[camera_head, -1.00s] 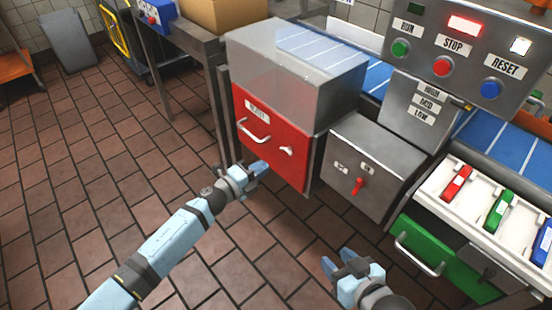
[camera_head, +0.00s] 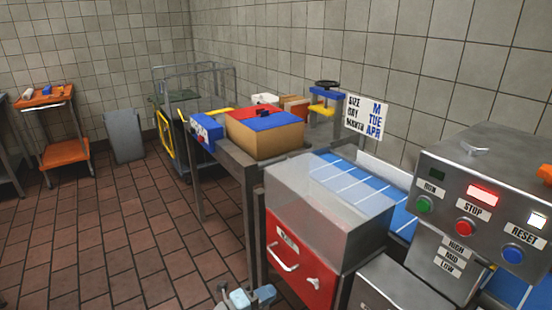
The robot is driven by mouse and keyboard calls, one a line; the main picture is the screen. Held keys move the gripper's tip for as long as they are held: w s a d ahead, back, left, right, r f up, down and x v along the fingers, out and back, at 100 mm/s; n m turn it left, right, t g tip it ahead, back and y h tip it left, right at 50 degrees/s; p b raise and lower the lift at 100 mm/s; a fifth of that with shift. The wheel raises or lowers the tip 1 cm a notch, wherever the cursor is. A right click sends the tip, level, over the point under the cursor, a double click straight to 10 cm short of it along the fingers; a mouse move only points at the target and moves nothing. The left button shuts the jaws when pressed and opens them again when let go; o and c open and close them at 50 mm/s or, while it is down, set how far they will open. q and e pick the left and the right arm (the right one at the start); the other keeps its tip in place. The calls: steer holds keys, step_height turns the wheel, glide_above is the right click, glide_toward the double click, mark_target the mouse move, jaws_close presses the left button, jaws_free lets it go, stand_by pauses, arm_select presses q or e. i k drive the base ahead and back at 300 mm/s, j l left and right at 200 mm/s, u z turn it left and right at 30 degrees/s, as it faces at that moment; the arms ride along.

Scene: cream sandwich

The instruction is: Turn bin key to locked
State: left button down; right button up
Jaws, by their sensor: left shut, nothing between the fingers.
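The red bin (camera_head: 294,243) is set in the front of the grey machine housing, with a label and a pale handle (camera_head: 282,262) on its face. A small pale key (camera_head: 313,284) sticks out of the face to the right of the handle. Its exact turn angle is too small to read. My left gripper (camera_head: 266,292) shows at the bottom edge, shut and empty, left of the key and apart from it in the picture. Most of my left arm is below the frame. My right gripper is out of view.
A control panel (camera_head: 455,187) with RUN, STOP and RESET buttons stands at right, its red lamp lit. A blue conveyor (camera_head: 340,172) runs behind the housing. A table with a cardboard box (camera_head: 266,140) stands beyond. Open tiled floor (camera_head: 120,235) lies at left.

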mark_target(315, 282)
steer(key=k+j, duration=0.15)
steer(key=j, duration=0.15)
steer(key=k+j, duration=0.15)
steer(key=j, duration=0.15)
steer(key=k+j, duration=0.1)
steer(key=j, duration=0.25)
steer(key=k+j, duration=0.15)
steer(key=j, duration=0.15)
